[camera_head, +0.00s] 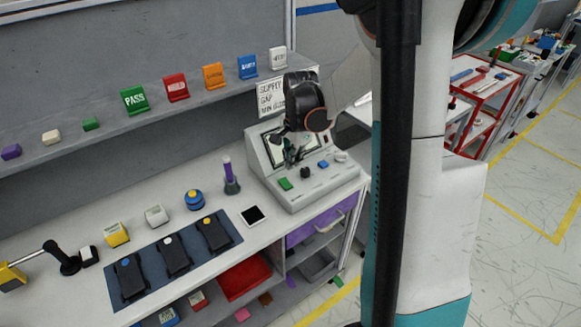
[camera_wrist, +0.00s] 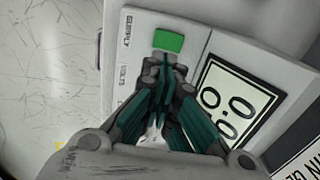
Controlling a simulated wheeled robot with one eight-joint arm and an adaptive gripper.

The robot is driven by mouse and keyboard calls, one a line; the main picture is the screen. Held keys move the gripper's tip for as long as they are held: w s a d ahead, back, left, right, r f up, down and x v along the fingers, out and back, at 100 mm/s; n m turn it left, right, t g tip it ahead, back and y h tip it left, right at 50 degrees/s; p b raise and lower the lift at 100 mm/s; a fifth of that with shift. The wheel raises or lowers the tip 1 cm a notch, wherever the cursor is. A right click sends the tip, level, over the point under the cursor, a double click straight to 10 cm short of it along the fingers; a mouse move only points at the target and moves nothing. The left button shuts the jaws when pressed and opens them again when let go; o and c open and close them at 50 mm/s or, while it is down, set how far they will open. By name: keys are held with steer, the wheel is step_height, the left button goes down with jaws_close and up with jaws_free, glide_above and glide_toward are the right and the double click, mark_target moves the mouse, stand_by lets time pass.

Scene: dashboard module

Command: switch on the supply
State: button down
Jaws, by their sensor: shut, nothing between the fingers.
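The grey sloped supply unit (camera_head: 335,187) stands at the right end of the bench. Its green switch (camera_head: 285,184) is at the left of its front row, before a black knob (camera_head: 305,172) and a blue button (camera_head: 323,164). In the wrist view the green switch (camera_wrist: 168,41) is beside the label "SUPPLY", and the display (camera_wrist: 238,97) reads 0.0. My gripper (camera_head: 293,155) is shut and empty over the unit's face. In the wrist view its fingertips (camera_wrist: 166,68) are just below the green switch; I cannot tell whether they touch it. The knob is hidden there.
A dark mat (camera_head: 150,262) holds several black pedals. A shelf (camera_head: 60,146) with coloured signs runs behind.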

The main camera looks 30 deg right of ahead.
mark_target(287, 179)
steer(key=shift+s+r+p, duration=0.15)
steer(key=shift+s+r, duration=0.05)
steer(key=shift+r, duration=0.7)
steer(key=shift+s+r+p, duration=0.15)
steer(key=shift+r+p, duration=0.05)
steer(key=shift+r, duration=0.7)
steer(key=shift+s+r+p, duration=0.15)
steer(key=shift+s+r, duration=0.05)
steer(key=shift+r, duration=0.7)
steer(key=shift+w+b, duration=0.15)
steer(key=shift+b, duration=0.2)
steer(key=shift+w+r+t+b, duration=0.3)
steer(key=shift+w+t+b, duration=0.2)
steer(key=shift+b, duration=0.35)
steer(key=shift+f, duration=0.1)
steer(key=w+f+b, duration=0.1)
steer(key=f, duration=0.3)
steer(key=f+b, duration=0.2)
steer(key=f, duration=0.3)
steer(key=w+f+b, duration=0.1)
steer(key=f, duration=0.3)
steer(key=shift+w+a+f, duration=0.1)
steer(key=shift+w+f, duration=0.2)
steer(key=shift+w, duration=0.05)
